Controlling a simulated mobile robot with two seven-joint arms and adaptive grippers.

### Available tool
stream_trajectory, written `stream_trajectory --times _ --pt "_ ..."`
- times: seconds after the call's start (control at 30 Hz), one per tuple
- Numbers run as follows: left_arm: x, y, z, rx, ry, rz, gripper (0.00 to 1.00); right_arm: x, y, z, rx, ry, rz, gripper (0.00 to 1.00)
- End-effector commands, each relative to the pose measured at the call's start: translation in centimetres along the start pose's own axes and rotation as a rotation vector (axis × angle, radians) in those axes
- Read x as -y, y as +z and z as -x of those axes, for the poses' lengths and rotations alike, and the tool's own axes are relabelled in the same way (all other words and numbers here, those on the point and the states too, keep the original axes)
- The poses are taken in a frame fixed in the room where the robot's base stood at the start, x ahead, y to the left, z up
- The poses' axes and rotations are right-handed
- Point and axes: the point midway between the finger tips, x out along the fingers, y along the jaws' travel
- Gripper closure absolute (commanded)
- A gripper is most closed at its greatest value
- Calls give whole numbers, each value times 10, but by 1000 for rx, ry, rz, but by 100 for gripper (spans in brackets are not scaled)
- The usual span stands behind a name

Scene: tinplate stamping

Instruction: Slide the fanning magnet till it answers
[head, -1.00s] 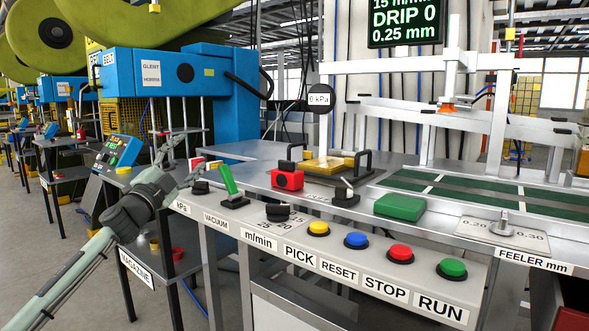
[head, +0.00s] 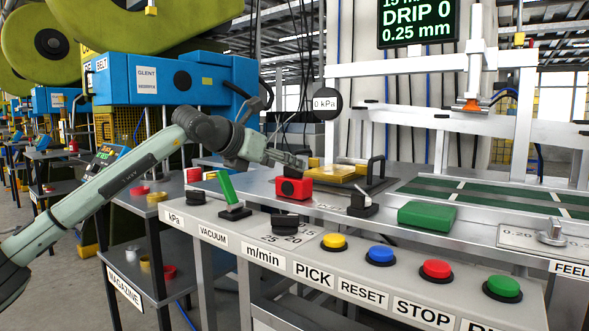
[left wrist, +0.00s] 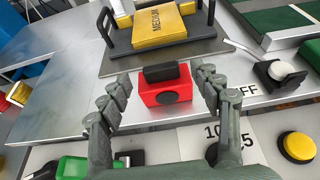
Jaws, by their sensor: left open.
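A red block with a black grip on top, which looks like the fanning magnet (head: 294,188), sits on the grey metal bench top (head: 330,216). It also shows in the left wrist view (left wrist: 150,98), with a round black spot on its front face. A yellow stack marked MEDIUM (left wrist: 160,28) lies behind the block, between two black handles. My right gripper is not in view.
A green-handled lever (head: 230,194) and a black dial (head: 285,222) are in front. Several coloured buttons line the front panel. A 0 kPa gauge (head: 326,103) hangs behind.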

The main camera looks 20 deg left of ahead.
Motion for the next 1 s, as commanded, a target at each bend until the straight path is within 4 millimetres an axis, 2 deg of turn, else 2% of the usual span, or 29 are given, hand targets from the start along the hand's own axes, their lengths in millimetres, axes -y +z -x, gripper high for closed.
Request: stream_trajectory --times 0.1,0.3,0.63,1.0 --pt "1 1 -20 0 -2 1 36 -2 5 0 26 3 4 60" --pt "0 1 -41 2 -2 2 36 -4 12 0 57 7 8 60" --pt "0 0 -46 2 -2 1 36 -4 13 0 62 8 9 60" --pt "0 0 -45 2 -2 1 82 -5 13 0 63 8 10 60"
